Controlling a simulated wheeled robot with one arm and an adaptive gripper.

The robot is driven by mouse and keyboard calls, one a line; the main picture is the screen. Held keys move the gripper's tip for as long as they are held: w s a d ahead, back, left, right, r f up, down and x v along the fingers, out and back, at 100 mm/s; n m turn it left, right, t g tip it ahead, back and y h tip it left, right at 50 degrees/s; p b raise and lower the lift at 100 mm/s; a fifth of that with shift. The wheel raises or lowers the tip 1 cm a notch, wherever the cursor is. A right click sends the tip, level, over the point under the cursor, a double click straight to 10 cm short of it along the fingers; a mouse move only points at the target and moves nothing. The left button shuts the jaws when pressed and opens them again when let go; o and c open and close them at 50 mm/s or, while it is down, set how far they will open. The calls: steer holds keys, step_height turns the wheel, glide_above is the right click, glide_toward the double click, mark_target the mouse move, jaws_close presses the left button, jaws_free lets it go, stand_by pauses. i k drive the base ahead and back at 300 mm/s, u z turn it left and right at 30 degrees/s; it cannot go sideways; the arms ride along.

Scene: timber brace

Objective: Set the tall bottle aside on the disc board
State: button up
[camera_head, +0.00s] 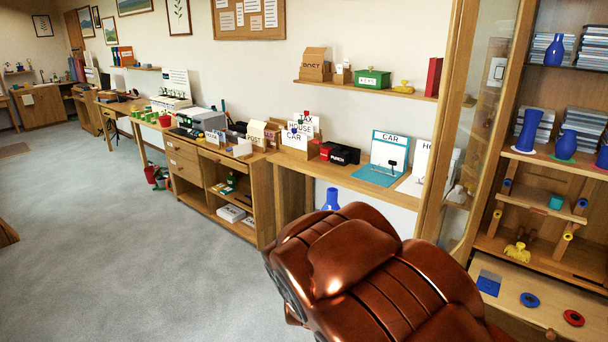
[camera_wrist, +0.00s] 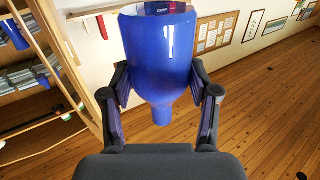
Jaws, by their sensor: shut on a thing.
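My gripper (camera_wrist: 160,115) is shut on a blue bottle (camera_wrist: 158,60), with a finger on each side. The bottle's wide body is at the top of the wrist view and its narrow neck points down in the picture. In the head view my arm hides the gripper; a blue bottle top (camera_head: 331,198) shows just beyond the arm, and I cannot tell surely that it is the held one. At the right, blue bottles stand on a shelf board with coloured discs: a tall one (camera_head: 527,131), a round one (camera_head: 567,145) on a green disc, and one cut off by the edge.
A pale lower board (camera_head: 545,292) carries a blue square piece (camera_head: 489,283), a blue ring (camera_head: 530,300) and a red ring (camera_head: 574,318). Another blue bottle (camera_head: 555,50) stands higher up. A glass door (camera_head: 485,110) stands beside the shelves. Open carpet lies at the left.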

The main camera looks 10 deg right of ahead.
mark_target(507, 276)
steer(key=z, duration=0.55)
steer(key=i, duration=2.1)
steer(key=u, duration=1.1)
steer(key=i, duration=0.85)
steer(key=u, duration=0.75)
